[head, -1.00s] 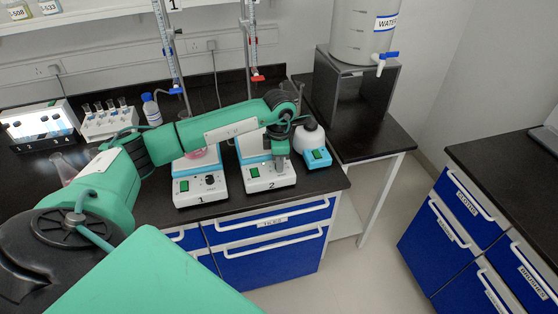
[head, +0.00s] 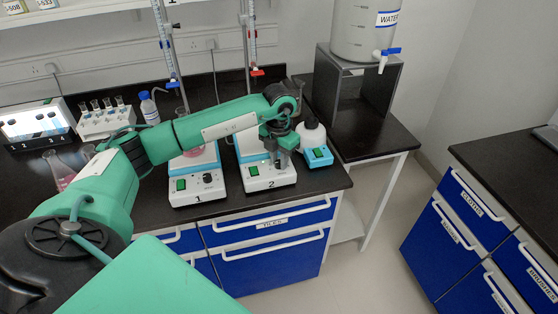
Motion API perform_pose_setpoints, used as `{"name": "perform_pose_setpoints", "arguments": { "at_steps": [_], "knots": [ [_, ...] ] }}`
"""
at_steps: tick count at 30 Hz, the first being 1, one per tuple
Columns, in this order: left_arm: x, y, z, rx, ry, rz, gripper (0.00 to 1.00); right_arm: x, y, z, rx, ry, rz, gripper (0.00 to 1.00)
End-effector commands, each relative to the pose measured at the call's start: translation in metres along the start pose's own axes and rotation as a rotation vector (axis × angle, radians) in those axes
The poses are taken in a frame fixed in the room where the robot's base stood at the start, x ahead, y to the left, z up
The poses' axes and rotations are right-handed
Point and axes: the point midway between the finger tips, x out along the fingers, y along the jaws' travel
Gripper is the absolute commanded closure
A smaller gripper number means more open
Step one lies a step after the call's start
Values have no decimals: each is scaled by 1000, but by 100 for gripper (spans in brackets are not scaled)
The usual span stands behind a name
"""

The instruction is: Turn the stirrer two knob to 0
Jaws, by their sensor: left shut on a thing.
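Stirrer two (head: 268,181) is the white hotplate with a light blue top edge, a green switch and the number 2, near the front edge of the black bench. My left arm reaches over from the left. My left gripper (head: 279,163) points down at the right part of stirrer two's front panel. It is shut on the stirrer two knob, which the fingers hide, so its setting cannot be read. Stirrer one (head: 198,188), with a green switch and a dark knob, stands to the left. My right gripper is not in view.
A white bottle (head: 311,135) on a small blue device (head: 319,157) stands close right of my gripper. Burette stands rise behind the stirrers. Blue drawers (head: 270,250) lie below the bench.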

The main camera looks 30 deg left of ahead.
Motion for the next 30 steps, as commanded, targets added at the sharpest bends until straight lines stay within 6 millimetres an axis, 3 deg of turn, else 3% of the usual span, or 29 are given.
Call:
{"name": "perform_pose_setpoints", "arguments": {
  "at_steps": [12, 28, 29, 30],
  "knots": [
    [-1, 0, 1, -176, -3, 0, 99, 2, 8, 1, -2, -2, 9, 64],
    [-2, 1, 1, -198, -3, 0, 99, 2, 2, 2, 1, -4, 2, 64],
    [-2, 1, 1, -198, -3, 0, 72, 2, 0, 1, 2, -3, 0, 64],
    [-2, 1, 1, -197, -3, 0, 64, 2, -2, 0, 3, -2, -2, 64]
  ]
}}
